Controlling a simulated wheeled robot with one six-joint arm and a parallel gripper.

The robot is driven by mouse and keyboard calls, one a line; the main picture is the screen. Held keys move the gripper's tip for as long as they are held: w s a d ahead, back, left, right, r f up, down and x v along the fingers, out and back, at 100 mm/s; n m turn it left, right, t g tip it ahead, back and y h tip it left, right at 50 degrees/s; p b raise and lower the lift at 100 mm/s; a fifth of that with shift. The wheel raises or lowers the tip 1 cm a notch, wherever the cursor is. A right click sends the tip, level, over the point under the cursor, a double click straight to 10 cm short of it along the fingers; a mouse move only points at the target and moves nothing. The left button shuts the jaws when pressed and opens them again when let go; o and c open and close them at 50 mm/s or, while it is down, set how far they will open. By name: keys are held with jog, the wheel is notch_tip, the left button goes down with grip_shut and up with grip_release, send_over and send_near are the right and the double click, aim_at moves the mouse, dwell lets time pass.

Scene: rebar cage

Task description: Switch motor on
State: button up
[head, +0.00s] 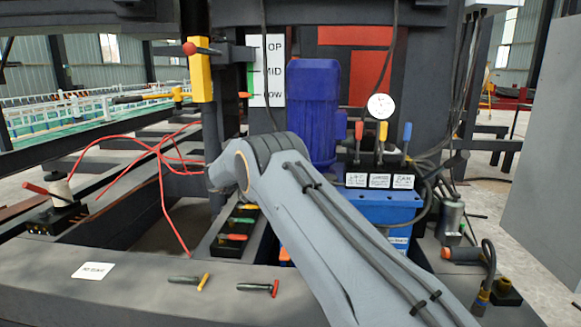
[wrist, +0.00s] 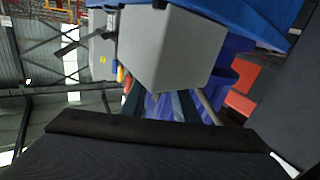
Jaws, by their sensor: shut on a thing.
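The blue motor (head: 313,110) stands upright behind my arm in the head view. Its ribbed blue side seems to show at the right in the wrist view (wrist: 237,82). A plain grey box (wrist: 170,48) is close in front of the wrist camera; I cannot tell whether it is fixed to the motor. My gripper (wrist: 168,105) is only partly visible, just below that box in the wrist view. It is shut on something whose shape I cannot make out. In the head view my arm hides the gripper. I cannot make out a motor switch.
A valve block (head: 380,180) with red, yellow and blue levers stands right of the motor, under a round gauge (head: 381,106). Loose tools (head: 258,288) and a white label (head: 93,270) lie on the front beam. Red cable (head: 160,150) loops at the left.

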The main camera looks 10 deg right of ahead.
jog(key=o, duration=1.1)
jog(key=shift+c, duration=0.2)
jog(key=p+v, duration=0.2)
jog(key=v, duration=0.5)
jog(key=shift+a, duration=0.3)
jog(key=shift+r, duration=0.1)
